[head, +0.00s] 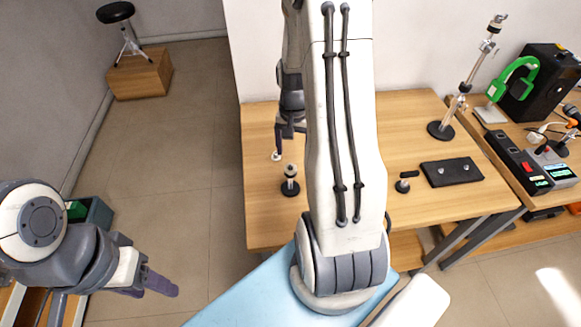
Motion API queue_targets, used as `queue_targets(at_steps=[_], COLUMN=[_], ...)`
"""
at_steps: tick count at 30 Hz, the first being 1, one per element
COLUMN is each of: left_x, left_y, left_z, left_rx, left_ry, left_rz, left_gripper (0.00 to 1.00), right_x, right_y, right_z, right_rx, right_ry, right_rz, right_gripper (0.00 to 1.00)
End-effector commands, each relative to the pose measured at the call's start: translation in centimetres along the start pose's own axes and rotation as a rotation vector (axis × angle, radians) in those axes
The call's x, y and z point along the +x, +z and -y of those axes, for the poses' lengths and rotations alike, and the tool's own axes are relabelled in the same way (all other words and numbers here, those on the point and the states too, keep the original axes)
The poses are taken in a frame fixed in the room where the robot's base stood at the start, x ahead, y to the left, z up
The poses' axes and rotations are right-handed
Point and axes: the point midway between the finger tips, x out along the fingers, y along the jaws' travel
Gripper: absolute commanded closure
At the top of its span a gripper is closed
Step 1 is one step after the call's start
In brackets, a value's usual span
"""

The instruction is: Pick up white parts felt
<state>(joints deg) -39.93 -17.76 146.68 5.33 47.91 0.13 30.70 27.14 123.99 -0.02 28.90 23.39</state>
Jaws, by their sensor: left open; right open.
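I cannot make out a white parts felt; my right arm covers the middle of the wooden table (410,125). A dark pad (465,176) with small shiny pieces on it lies flat on the table's right part. My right gripper (287,139) is open, pointing down over the table's left part. A small white piece (276,156) shows just below its fingers; I cannot tell whether they touch. My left gripper (150,286) is open at the lower left, away from the table, with no object visible in it.
A small post on a round black base (290,187) stands near the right gripper. A small black item (403,186) lies beside the pad. A metal stand (441,130) rises at the back right. A side bench holds a green-framed device (523,66) and black boxes. A stool (116,13) stands far left.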

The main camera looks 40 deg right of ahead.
Motion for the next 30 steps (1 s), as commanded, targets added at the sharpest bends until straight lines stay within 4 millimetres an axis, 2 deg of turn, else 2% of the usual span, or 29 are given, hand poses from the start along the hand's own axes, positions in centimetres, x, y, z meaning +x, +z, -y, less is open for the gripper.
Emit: queue_targets(at_steps=[8, 12, 21, 22, 26, 27, 28, 30], left_x=[-1.7, -1.9, -1.9, -1.9, -1.9, -1.9, -1.9, -1.9], left_y=[-0.1, -0.1, -0.1, -0.1, -0.1, -0.1, -0.1, -0.1], left_z=[-0.1, -0.1, -0.1, -0.1, -0.1, -0.1, -0.1, -0.1], left_rx=[-0.001, -0.001, -0.001, -0.001, -0.001, -0.001, -0.001, -0.001], left_ry=[0.0, 0.0, 0.0, 0.0, 0.0, 0.0, 0.0, 0.0], left_rz=[0.0, 0.0, 0.0, 0.0, 0.0, 0.0, 0.0, 0.0], left_gripper=[0.45, 0.45, 0.45, 0.45, 0.45, 0.45, 0.45, 0.45], right_x=[2.9, 4.6, 5.2, 5.2, 5.2, 5.2, 5.2, 5.2], right_y=[0.5, 0.4, 0.3, 0.3, 0.3, 0.3, 0.3, 0.3], right_z=[0.5, 0.5, 0.6, 0.6, 0.6, 0.6, 0.6, 0.6], right_rx=[-0.003, -0.002, -0.001, -0.001, -0.001, -0.001, -0.001, -0.001], right_ry=[0.002, 0.001, -0.001, -0.001, -0.001, -0.001, -0.001, 0.0], right_rz=[0.006, 0.003, -0.001, -0.001, -0.001, -0.001, -0.001, -0.001], right_gripper=[0.21, 0.21, 0.21, 0.25, 0.75, 0.9, 1.0, 1.0])
